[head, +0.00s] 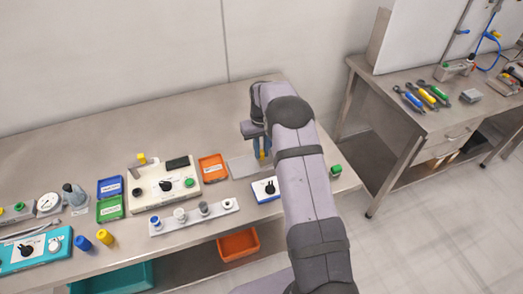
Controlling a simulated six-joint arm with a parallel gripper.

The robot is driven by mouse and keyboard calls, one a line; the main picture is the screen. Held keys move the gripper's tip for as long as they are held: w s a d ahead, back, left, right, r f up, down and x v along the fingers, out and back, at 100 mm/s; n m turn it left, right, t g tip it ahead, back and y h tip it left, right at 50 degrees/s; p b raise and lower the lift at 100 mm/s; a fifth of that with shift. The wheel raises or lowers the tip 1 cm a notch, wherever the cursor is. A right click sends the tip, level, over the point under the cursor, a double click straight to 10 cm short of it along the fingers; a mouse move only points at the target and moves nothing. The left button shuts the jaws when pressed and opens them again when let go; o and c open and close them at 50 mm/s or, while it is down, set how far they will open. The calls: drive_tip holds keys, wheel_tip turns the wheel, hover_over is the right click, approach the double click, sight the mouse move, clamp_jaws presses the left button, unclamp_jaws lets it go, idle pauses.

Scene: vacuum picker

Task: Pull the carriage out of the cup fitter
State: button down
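My gripper (261,153) points down over a flat grey plate (240,167) towards the right end of the bench. A small yellow piece shows at its fingertips; I cannot tell whether it is held. The fingers are too small and partly hidden by my arm to judge their opening. A cream device (150,198) with a black knob, a green button, a dark block and a yellow piece on its back edge stands to the left of my gripper. I cannot tell for sure which device is the cup fitter, and I cannot make out its carriage.
Left of the plate is an orange tray (203,180). A blue-and-white knob box (258,196) sits by my arm. A strip with several cups (165,230) lies in front. Blue (100,187) and green (101,216) trays stand left. The bench's back is clear.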

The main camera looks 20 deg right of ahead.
drive_tip(key=a+b, duration=0.1)
drive_tip(key=a, duration=0.9)
drive_tip(key=shift+a+b, duration=0.2)
drive_tip(key=shift+b, duration=0.1)
drive_tip(key=c, duration=1.7)
unclamp_jaws()
drive_tip(key=shift+a, duration=0.15)
drive_tip(key=shift+r, duration=0.1)
drive_tip(key=shift+r+b, duration=1.3)
drive_tip(key=shift+r, duration=2.3)
